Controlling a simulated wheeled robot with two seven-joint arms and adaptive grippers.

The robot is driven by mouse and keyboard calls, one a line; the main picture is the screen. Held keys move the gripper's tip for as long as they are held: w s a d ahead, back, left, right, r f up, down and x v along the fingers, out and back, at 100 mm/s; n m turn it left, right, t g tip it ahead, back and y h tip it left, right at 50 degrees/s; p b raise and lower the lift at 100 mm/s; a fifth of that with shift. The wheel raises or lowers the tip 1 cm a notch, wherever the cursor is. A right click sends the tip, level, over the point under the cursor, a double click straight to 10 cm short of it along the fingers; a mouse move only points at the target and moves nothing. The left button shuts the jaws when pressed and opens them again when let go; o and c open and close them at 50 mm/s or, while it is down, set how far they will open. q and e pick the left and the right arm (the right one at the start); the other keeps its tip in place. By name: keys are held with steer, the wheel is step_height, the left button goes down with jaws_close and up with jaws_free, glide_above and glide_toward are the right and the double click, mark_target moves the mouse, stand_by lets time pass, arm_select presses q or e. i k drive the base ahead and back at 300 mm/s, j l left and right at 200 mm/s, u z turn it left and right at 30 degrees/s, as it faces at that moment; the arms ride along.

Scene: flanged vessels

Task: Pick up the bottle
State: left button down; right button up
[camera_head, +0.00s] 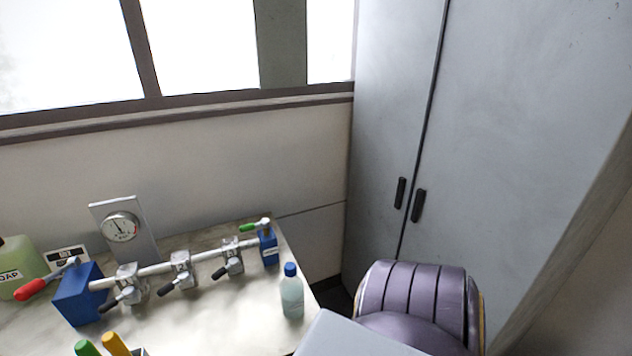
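The bottle (291,297) is small and pale blue-green with a dark blue cap. It stands upright near the right edge of the bench, in front of the right end of a metal pipe. Nothing covers it in the head view. Neither of my grippers shows in this view.
The bench (222,322) carries a pipe assembly (180,272) with several valves and blue end blocks, a gauge panel (122,232) and a green soap container (22,265). A purple padded chair (418,300) stands right of the bench. A grey cabinet (500,140) is behind it.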

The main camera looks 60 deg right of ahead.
mark_target(291, 290)
steer(key=j+z, duration=0.1)
steer(key=z, duration=1.65)
steer(key=j, duration=0.5)
steer(key=k+j+z, duration=0.1)
steer(key=j, duration=0.35)
steer(key=k+j, duration=0.1)
steer(key=j, duration=0.4)
steer(key=j+z, duration=0.1)
steer(key=j, duration=0.35)
steer(key=k+j, duration=0.15)
steer(key=j, duration=0.35)
steer(key=k+j, duration=0.1)
steer(key=j, duration=0.35)
steer(key=z, duration=0.05)
